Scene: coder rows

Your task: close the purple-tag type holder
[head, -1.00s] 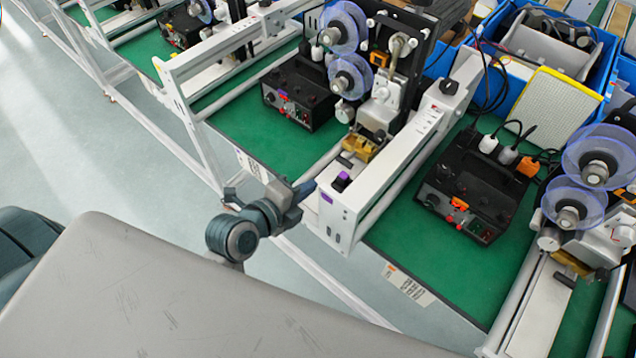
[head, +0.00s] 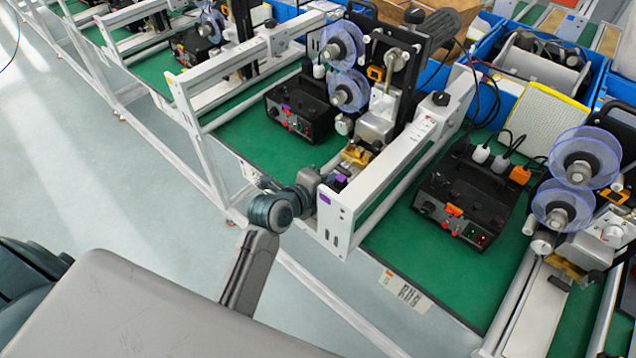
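The purple-tag machine has a white frame with a small purple tag (head: 324,198) on its near end. A dark block with a purple top (head: 340,180) sits inside the frame near that end. A brass-coloured type holder (head: 357,155) lies farther back, below the metal head of the machine. My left gripper (head: 318,183) is at the left side of the frame's near end, close to the dark block. Its fingertips are small and partly hidden, so I cannot tell contact or opening. My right gripper is not in view.
A black control box (head: 465,195) stands to the right on the green bench. A similar machine with purple reels (head: 562,208) stands at the far right. Blue bins (head: 590,85) line the back. Open floor (head: 110,190) lies to the left.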

